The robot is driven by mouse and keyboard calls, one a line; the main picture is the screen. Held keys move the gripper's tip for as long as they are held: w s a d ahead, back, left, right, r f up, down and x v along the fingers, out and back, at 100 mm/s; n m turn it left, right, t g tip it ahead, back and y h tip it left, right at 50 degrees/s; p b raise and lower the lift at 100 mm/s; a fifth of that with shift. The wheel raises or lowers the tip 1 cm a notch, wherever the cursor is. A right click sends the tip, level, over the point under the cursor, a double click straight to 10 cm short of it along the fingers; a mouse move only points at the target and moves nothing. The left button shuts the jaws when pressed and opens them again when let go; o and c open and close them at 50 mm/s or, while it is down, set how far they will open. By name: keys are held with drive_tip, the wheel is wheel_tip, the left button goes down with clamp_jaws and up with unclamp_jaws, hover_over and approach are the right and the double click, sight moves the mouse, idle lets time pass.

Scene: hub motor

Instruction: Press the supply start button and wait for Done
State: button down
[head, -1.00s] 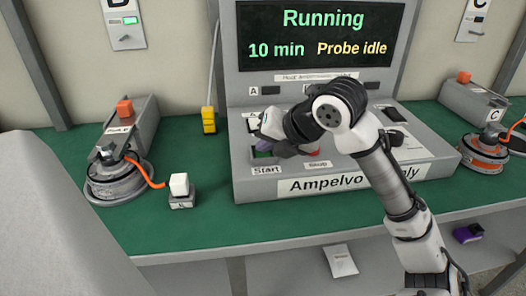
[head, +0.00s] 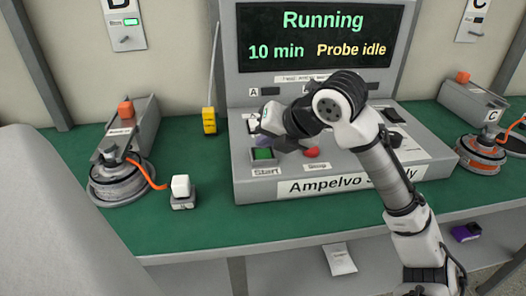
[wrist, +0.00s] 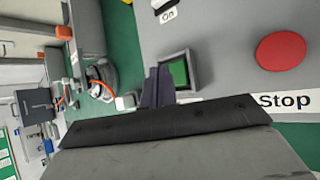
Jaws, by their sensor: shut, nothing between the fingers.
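The supply unit (head: 400,176), a grey console labelled "Ampelvo ...ly", stands on the green bench. Its screen (head: 320,36) reads "Running", "10 min" and "Probe idle". The green start button (head: 263,154) sits at the front left above the "Start" label; it also shows in the wrist view (wrist: 178,72). The red stop button (head: 311,153) is to its right and shows large in the wrist view (wrist: 281,51). My gripper (wrist: 158,88) is shut and empty, its tips beside the green button in the wrist view. In the head view my wrist hides part of the panel.
A round motor (head: 121,183) with an orange cable to a white-topped block (head: 181,190) stands at left. Another motor (head: 482,154) is at right. A packet (head: 340,259) lies on the lower shelf.

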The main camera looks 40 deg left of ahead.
sight(267, 155)
drive_tip(key=shift+r+p, duration=2.1)
drive_tip(key=shift+r, duration=0.5)
